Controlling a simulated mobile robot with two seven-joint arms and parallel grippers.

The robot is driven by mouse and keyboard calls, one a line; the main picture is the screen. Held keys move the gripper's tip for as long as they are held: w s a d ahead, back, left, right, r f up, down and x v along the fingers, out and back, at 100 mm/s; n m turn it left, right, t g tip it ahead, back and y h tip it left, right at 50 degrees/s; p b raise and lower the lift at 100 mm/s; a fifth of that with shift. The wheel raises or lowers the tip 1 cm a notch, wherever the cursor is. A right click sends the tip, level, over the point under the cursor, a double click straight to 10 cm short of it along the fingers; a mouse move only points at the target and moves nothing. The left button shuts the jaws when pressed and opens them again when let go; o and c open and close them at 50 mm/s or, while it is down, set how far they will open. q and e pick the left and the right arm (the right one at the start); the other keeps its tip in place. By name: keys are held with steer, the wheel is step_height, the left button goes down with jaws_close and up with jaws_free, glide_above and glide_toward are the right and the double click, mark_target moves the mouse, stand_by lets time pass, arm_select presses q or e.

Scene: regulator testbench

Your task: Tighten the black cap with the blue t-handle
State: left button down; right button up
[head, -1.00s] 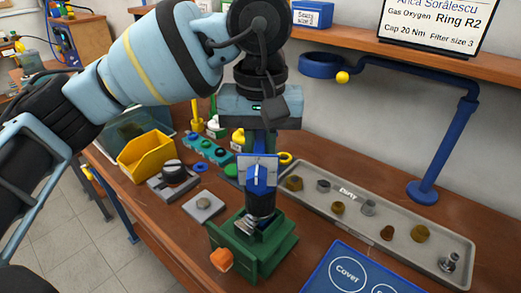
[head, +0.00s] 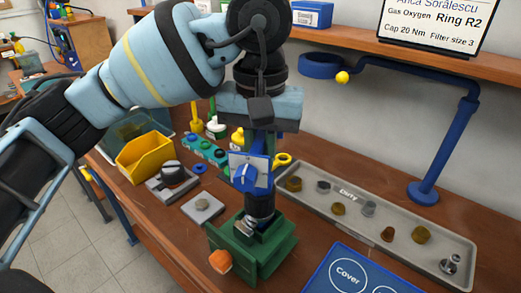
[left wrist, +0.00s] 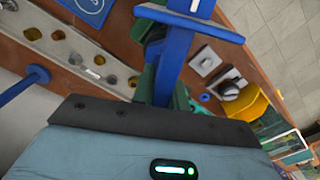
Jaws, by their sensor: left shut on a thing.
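The blue t-handle (head: 246,178) stands over the black cap (head: 261,205), which sits in the top of a green vise (head: 250,255). Where handle and cap meet is partly hidden. My left gripper (head: 258,158) comes down from above and is shut on the t-handle. My right gripper is in neither view.
A grey tray marked Dirty (head: 345,192) holds several small metal parts at right. A blue mat (head: 318,280) lies in front. A yellow bin (head: 145,157) and a square plate (head: 202,207) are at left. A blue stand (head: 425,185) rises behind the tray.

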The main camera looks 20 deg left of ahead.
arm_select(q)
steer(key=shift+m, duration=0.7)
steer(key=shift+d+m, duration=0.1)
steer(key=shift+m, duration=0.6)
steer(key=shift+m, duration=0.9)
steer(key=shift+d+m, duration=0.1)
steer(key=shift+m, duration=0.7)
